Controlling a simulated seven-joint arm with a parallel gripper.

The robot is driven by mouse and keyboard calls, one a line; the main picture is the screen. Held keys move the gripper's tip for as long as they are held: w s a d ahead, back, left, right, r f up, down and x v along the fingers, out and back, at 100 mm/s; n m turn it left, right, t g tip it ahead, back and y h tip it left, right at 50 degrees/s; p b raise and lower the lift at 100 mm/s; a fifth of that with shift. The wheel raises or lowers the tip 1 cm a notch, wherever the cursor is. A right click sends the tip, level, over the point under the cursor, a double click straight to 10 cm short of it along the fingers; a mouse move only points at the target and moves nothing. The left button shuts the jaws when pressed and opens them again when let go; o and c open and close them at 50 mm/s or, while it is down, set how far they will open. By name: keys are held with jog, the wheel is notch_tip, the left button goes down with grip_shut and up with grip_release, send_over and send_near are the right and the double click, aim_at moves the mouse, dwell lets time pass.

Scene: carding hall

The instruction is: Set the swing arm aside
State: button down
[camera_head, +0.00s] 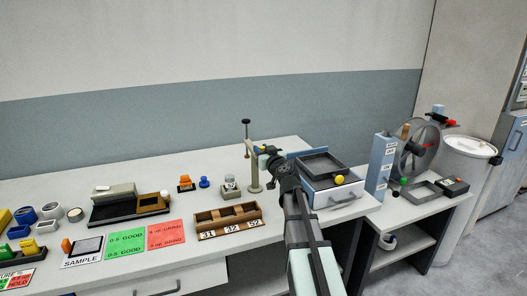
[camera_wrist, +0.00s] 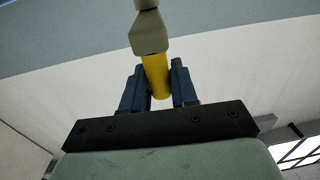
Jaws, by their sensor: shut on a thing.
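The swing arm is a beige post (camera_head: 254,178) standing on the bench behind the wooden slot box, with a short beige arm at its top. A thin upright rod with a black knob (camera_head: 246,122) rises at its left. My gripper (camera_head: 263,151) is at the top of the post, to its right. In the wrist view my gripper (camera_wrist: 158,85) is shut on the yellow handle (camera_wrist: 156,72), one dark finger on each side. The beige arm end (camera_wrist: 148,32) joins the handle above the fingers. My gripper and wrist partly hide the handle in the head view.
A grey tray (camera_head: 322,162) on a white drawer unit (camera_head: 336,196) stands close to the right of my wrist. The wooden slot box (camera_head: 227,218) and a small pale-topped device (camera_head: 230,187) are at the left. Bare bench lies behind the orange and blue items.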

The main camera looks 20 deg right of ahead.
jog(key=shift+a, duration=0.15)
jog(key=c, duration=1)
grip_release()
jog(key=shift+c, duration=0.2)
jog(key=shift+s, duration=0.2)
jog(key=s, duration=1.1)
jog(key=shift+s+d, duration=0.35)
